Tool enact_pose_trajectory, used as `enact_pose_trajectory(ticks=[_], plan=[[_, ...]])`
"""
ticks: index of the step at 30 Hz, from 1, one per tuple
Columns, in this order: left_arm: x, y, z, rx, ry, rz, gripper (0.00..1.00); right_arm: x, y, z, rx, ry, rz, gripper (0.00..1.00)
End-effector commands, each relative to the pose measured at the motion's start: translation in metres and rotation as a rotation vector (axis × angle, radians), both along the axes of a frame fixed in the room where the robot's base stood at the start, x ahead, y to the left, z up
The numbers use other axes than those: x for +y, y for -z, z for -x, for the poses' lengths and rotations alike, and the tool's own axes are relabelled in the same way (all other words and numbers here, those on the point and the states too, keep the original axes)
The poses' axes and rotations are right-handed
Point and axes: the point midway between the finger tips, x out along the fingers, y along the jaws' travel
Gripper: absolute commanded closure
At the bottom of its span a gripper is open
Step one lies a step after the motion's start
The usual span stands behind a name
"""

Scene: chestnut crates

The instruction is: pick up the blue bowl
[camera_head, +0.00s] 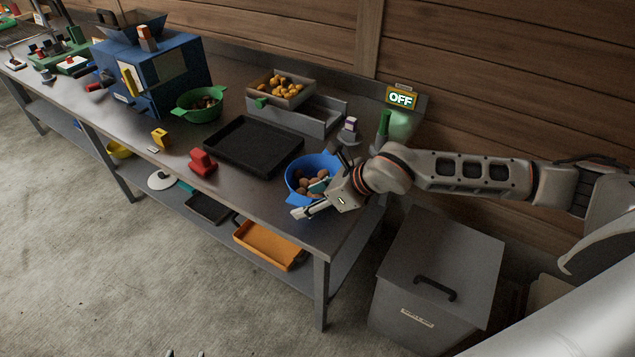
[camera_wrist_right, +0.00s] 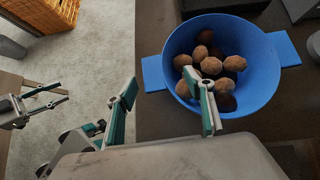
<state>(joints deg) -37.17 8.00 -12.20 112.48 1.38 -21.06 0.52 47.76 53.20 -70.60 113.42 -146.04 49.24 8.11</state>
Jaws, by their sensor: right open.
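The blue bowl (camera_head: 296,186) stands near the right end of the metal workbench, with several brown chestnuts inside. In the right wrist view the bowl (camera_wrist_right: 262,88) shows its two flat side handles. My right gripper (camera_head: 310,199) is open at the bowl's near right side. In the wrist view my right gripper (camera_wrist_right: 160,84) has one finger over the bowl's inside and the other outside its rim, near a handle. I cannot tell how deep the fingers reach. My left gripper (camera_wrist_right: 45,98) shows open at the left of the wrist view, away from the bowl, above the floor.
A green bottle-like object (camera_head: 384,124) is near the arm. A lidded grey bin (camera_head: 437,275) stands on the floor.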

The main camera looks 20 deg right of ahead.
Motion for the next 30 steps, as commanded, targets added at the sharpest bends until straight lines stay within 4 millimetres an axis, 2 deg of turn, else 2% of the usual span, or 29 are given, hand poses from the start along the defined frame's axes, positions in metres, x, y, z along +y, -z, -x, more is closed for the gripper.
enact_pose_trajectory(ticks=[3,11,12,17,30], plan=[[0.0,-0.0017,0.0,0.0,0.0,0.0,0.6,0.0059,0.008,-0.0058,0.0,-0.001,-0.001,0.47],[0.0002,-0.0012,0.0,0.001,0.0,0.0,0.6,0.0074,0.0104,-0.0071,0.0,-0.001,-0.001,0.47],[0.0002,-0.0011,0.0001,0.001,0.0,0.0,0.6,0.0074,0.0104,-0.0071,0.0,-0.001,-0.001,0.52],[0.0003,-0.0005,0.0003,0.002,0.0,-0.001,0.6,0.0071,0.0103,-0.0071,0.0,-0.001,-0.001,0.93],[0.0004,-0.0001,0.0004,0.002,0.0,-0.001,0.6,0.0072,0.0074,-0.008,-0.004,-0.001,-0.002,0.94]])
